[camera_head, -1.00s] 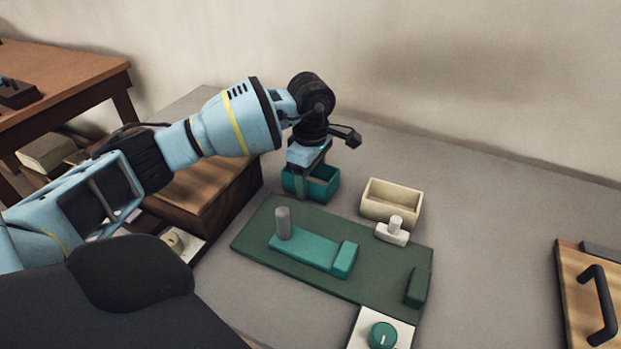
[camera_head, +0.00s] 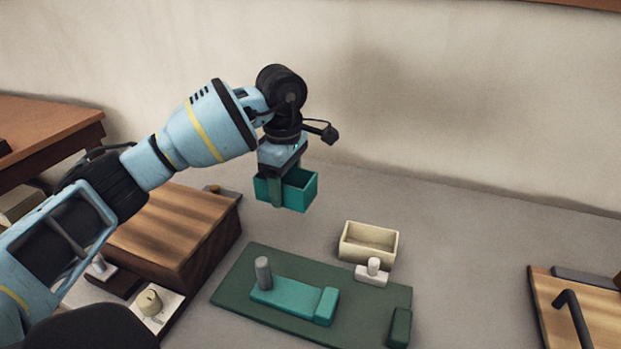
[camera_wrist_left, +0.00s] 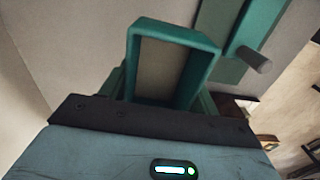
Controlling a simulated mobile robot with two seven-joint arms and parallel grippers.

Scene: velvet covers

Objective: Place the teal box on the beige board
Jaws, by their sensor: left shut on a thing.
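The teal box (camera_head: 302,194) is a small open-topped box, hanging in the air above the grey table. In the left wrist view the box's teal rim (camera_wrist_left: 180,34) shows in front of the gripper. No plainly beige board stands out; a tan wooden board (camera_head: 548,300) with a dark handle is cut off at the right edge, and I cannot tell if it is the one meant. My right gripper is not in view.
A dark green board (camera_head: 235,290) carries a teal piece (camera_head: 283,295) with a grey peg (camera_head: 263,272). A cream open box (camera_head: 368,243) and a white knobbed piece (camera_head: 372,276) are near its back edge. A brown wooden box (camera_head: 170,240) stands left. Table right of the cream box is clear.

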